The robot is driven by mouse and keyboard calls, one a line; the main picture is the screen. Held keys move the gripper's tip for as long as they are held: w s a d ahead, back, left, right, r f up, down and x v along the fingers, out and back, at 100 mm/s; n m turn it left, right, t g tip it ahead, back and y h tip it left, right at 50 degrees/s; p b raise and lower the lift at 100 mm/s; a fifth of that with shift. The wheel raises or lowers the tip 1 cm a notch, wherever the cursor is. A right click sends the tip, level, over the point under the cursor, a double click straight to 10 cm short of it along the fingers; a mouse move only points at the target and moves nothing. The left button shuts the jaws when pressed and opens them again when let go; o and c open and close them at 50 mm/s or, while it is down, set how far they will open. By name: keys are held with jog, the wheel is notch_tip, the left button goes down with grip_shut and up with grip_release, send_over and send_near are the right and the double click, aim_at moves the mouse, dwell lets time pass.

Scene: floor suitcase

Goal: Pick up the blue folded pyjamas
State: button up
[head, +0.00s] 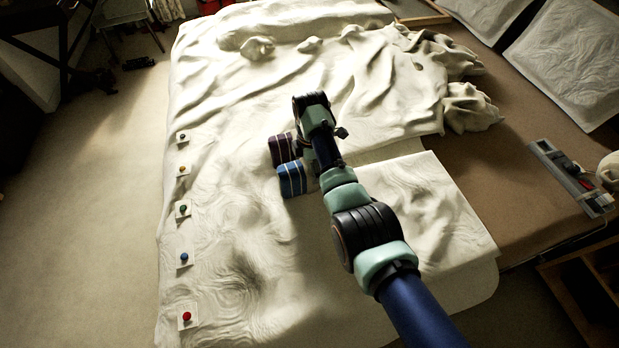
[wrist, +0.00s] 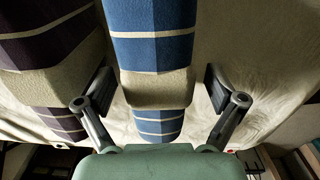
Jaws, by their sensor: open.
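The blue folded pyjamas (head: 291,179) lie on the white bed cover, a small blue bundle with pale stripes. In the wrist view the blue pyjamas (wrist: 152,60) stand between the two spread fingers of my gripper (wrist: 160,90), with a gap showing on the right side. My gripper is open; contact with the cloth cannot be told. In the head view my arm hides the gripper's fingers beside the bundle. A dark purple striped bundle (head: 283,149) lies right behind the blue one, and it also shows at the left in the wrist view (wrist: 45,40).
Several small coloured knobs on white squares, such as a red one (head: 187,316), line the left part of the bed cover (head: 240,300). A grey tray (head: 570,178) with items lies on the brown surface at the right.

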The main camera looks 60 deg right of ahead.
jog(key=shift+f, duration=0.7)
jog(key=shift+w+r, duration=0.1)
jog(key=c, duration=1.5)
notch_tip(320, 180, up, 20)
jog(key=p, duration=0.8)
jog(key=shift+c, duration=0.2)
